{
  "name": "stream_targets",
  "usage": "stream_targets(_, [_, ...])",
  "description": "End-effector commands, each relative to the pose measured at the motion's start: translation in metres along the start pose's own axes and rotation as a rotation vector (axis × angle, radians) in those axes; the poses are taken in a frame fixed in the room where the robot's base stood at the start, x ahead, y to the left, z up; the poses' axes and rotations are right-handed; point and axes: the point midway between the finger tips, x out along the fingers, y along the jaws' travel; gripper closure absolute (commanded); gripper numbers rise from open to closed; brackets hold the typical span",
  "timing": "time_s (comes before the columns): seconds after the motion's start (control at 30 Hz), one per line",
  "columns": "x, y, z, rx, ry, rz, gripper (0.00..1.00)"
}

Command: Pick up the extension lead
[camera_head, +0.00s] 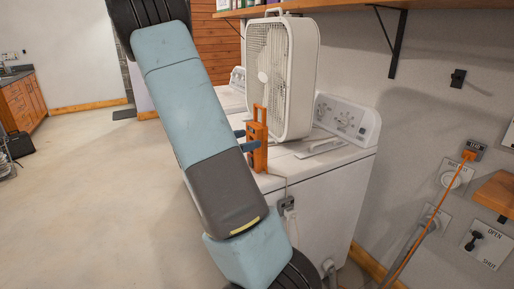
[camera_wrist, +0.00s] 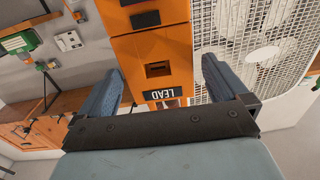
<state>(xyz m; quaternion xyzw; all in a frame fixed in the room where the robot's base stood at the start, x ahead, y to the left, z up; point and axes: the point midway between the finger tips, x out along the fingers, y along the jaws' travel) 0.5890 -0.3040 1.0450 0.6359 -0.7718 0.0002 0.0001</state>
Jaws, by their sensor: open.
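The extension lead (camera_head: 257,147) is an upright orange block with a handle-like top, standing at the edge of the white washer top in front of the fan. In the wrist view the extension lead (camera_wrist: 166,62) fills the middle, its black "LEAD" label upside down. My gripper (camera_wrist: 160,68) is open, with one blue-grey finger on each side of the lead's body. Gaps show between the fingers and the lead. In the head view my gripper (camera_head: 246,139) reaches the lead from the left, and my arm hides part of the washer.
A white box fan (camera_head: 281,75) stands close behind the lead. The white washer (camera_head: 318,192) has a control panel (camera_head: 345,118) at the back right. A wooden shelf (camera_head: 330,7) runs above. An orange cord (camera_head: 422,240) hangs from a wall socket on the right.

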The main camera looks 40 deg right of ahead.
Motion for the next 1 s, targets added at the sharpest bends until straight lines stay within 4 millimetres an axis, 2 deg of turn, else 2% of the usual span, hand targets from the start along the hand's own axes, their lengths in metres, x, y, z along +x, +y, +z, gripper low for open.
stream_targets(0.37, [0.023,0.001,0.001,-0.001,0.000,0.001,0.00])
stream_targets(0.7, [0.064,0.003,0.002,-0.001,0.000,0.001,0.00])
stream_targets(0.93, [0.065,0.002,0.002,-0.001,0.000,-0.001,0.00])
stream_targets(1.0, [0.065,0.002,0.002,-0.001,0.000,-0.001,0.07])
